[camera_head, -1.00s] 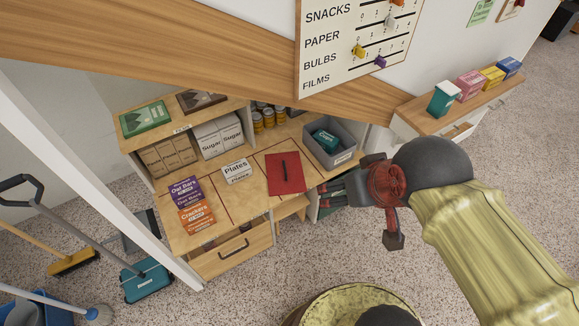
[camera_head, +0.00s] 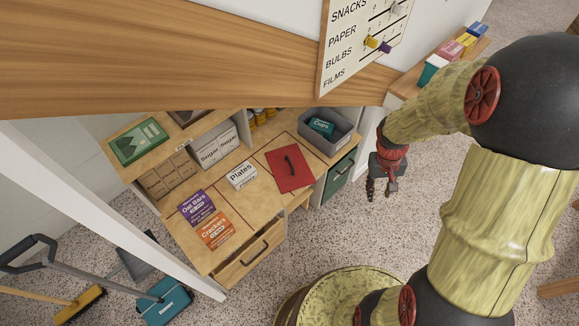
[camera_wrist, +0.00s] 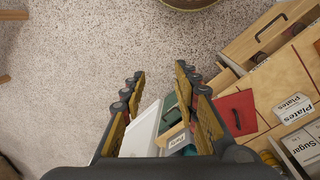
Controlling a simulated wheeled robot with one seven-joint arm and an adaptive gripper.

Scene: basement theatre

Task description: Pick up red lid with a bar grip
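The red lid (camera_head: 281,177) is a flat square panel with a dark bar grip (camera_head: 290,162) across its middle. It lies on the wooden counter, between the Plates box and the grey bin. The lid also shows at the right of the wrist view (camera_wrist: 246,101), with its bar grip (camera_wrist: 237,119). My gripper (camera_head: 380,190) hangs to the right of the lid, apart from it, with floor behind it in the head view. In the wrist view my gripper (camera_wrist: 160,76) has its two fingers spread, with nothing between the tips.
A grey bin (camera_head: 338,133) with a teal Cups box stands right of the lid. The Plates box (camera_head: 242,176) is left of it, with Oat Bars (camera_head: 197,208) and Crackers (camera_head: 215,230) packets farther left. A green-fronted drawer (camera_head: 338,178) sits below the bin.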

